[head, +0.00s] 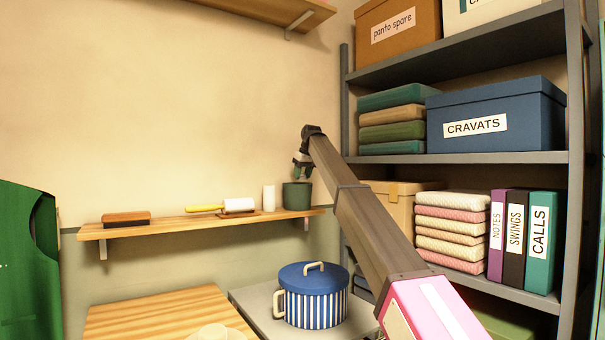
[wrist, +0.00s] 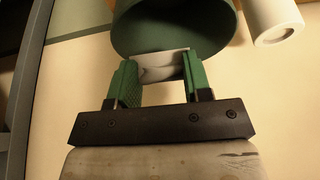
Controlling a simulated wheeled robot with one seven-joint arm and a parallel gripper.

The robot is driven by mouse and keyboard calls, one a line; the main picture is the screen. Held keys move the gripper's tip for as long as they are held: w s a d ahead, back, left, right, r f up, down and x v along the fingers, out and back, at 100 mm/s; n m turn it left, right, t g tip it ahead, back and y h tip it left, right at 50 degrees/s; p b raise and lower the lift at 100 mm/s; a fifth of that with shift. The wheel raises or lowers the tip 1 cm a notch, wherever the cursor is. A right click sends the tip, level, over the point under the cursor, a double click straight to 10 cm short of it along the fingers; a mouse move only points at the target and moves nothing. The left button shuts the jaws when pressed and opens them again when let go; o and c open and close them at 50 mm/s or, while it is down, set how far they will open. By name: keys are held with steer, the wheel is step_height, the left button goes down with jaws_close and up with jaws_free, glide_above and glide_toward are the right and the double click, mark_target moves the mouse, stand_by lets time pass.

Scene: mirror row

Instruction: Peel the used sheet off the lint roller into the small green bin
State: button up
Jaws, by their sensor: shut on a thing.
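The small green bin (head: 297,196) stands at the right end of the wooden wall shelf. It also fills the top of the wrist view (wrist: 150,40). My gripper (head: 303,173) is just above the bin, pointing down. In the wrist view its green fingers (wrist: 158,75) are shut on a whitish-grey used sheet (wrist: 162,66), which shows between them against the bin. The sheet's far part is hidden. The lint roller (head: 238,205), with a yellow handle and white roll, lies on a brown rest on the shelf, left of the bin.
A white cylinder (head: 269,197) stands close left of the bin and shows in the wrist view (wrist: 272,20). A brown brush (head: 126,219) lies at the shelf's left. A striped blue pot (head: 313,294) stands below. A grey rack (head: 455,158) of boxes and folded cloths is at right.

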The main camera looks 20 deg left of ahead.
steer(key=o, duration=0.8)
steer(key=shift+c, duration=0.2)
steer(key=v, duration=1)
steer(key=shift+r, duration=0.4)
steer(key=shift+d, duration=0.1)
